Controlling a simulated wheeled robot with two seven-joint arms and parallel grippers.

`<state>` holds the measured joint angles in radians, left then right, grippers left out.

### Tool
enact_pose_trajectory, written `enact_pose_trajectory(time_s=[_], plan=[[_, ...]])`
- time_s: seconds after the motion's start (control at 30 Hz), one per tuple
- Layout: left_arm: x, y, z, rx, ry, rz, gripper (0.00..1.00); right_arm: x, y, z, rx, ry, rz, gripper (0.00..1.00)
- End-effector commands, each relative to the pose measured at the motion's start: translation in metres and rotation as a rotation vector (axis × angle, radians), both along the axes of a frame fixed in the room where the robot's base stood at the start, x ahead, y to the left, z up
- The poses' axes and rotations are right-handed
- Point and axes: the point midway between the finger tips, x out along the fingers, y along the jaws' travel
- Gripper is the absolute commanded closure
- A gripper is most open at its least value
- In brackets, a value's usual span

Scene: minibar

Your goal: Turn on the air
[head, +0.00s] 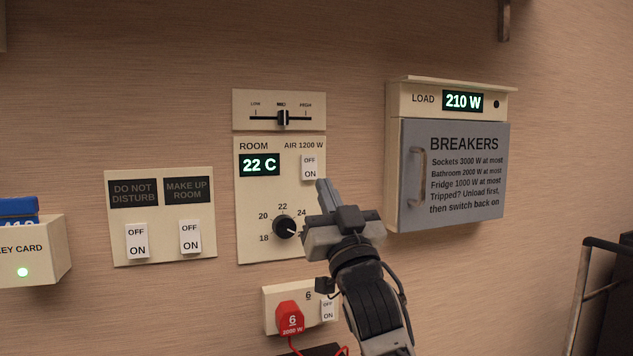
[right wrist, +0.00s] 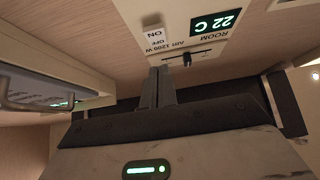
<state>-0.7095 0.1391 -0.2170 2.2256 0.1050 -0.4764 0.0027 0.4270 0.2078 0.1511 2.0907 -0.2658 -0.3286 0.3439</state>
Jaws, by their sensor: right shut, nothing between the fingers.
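The room panel (head: 252,200) is on the wall, with a green "22 C" display (head: 259,165), a round dial (head: 285,227) and an "AIR 1200 W" rocker switch (head: 309,167) marked OFF above ON. My right gripper (head: 324,190) is shut and empty, its fingertips just below the air switch in the head view. The right wrist view shows the panel upside down, with the shut fingers (right wrist: 157,85) close to the air switch (right wrist: 154,33). I cannot tell whether they touch it. My left gripper is not in view.
A fan slider (head: 282,117) sits above the panel. Right is the breaker box (head: 462,215) with a handle and "210 W" display. Left are two sign switches (head: 160,250) and a key card holder (head: 45,260). Below is a socket with a red plug (head: 290,318).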

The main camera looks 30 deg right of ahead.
Motion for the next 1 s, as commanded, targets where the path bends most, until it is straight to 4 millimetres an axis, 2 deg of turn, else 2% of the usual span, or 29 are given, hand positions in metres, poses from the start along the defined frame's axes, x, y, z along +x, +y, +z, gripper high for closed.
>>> enact_pose_trajectory(time_s=[0.07, 0.1, 0.3, 1.0], plan=[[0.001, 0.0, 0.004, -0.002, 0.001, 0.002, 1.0, 0.012, -0.003, 0.013, -0.001, -0.001, -0.001, 1.0], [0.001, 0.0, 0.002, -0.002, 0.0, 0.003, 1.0, 0.02, -0.005, 0.007, 0.001, 0.003, -0.001, 1.0], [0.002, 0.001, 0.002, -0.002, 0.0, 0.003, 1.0, 0.042, -0.01, 0.003, 0.0, 0.001, 0.0, 1.0], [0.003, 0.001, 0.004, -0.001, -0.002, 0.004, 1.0, 0.054, -0.014, -0.001, -0.001, 0.001, -0.001, 1.0]])
